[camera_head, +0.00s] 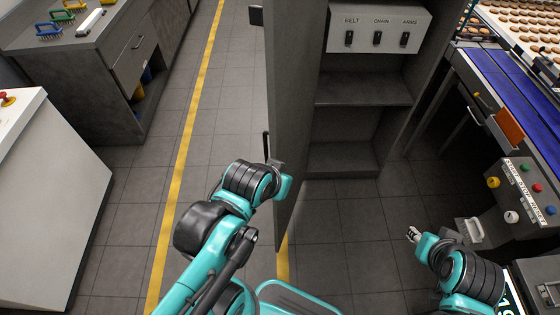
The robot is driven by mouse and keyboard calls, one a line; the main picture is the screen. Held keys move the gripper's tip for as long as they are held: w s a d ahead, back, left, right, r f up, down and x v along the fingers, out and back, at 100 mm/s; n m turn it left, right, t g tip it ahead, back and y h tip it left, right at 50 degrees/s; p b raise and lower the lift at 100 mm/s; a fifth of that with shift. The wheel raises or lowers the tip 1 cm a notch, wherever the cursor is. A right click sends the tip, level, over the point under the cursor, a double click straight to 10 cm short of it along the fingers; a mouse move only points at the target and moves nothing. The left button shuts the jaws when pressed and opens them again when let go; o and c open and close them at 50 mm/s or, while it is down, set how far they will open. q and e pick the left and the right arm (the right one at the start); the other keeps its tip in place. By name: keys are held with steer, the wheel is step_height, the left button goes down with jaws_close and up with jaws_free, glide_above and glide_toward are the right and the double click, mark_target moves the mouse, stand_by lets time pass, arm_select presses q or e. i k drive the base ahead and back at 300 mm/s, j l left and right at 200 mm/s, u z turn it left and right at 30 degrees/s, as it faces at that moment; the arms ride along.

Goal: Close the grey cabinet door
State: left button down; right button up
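The grey cabinet (362,90) stands at the upper middle, with its shelves and switch panel exposed. Its grey door (291,110) stands open, swung out toward me and seen nearly edge-on. A dark upright handle (266,146) shows on the door's left face. My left gripper (276,164) is at the left side of the door, close to the handle's lower end. I cannot tell whether it touches the handle or the door, and its fingers are mostly hidden. My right gripper (413,235) is over the floor, right of the door and in front of the cabinet, holding nothing visible.
A conveyor with biscuits (520,22) and a blue belt (515,85) is at the right, with a button panel (522,190) below. A workbench (75,40) and a white cabinet (45,200) stand left. The floor (345,225) before the cabinet is clear.

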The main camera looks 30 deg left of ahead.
mark_target(294, 30)
steer(key=j+z, duration=0.3)
steer(key=j, duration=0.9)
steer(key=j+z, duration=0.3)
steer(key=j, duration=0.9)
steer(key=k+z, duration=0.25)
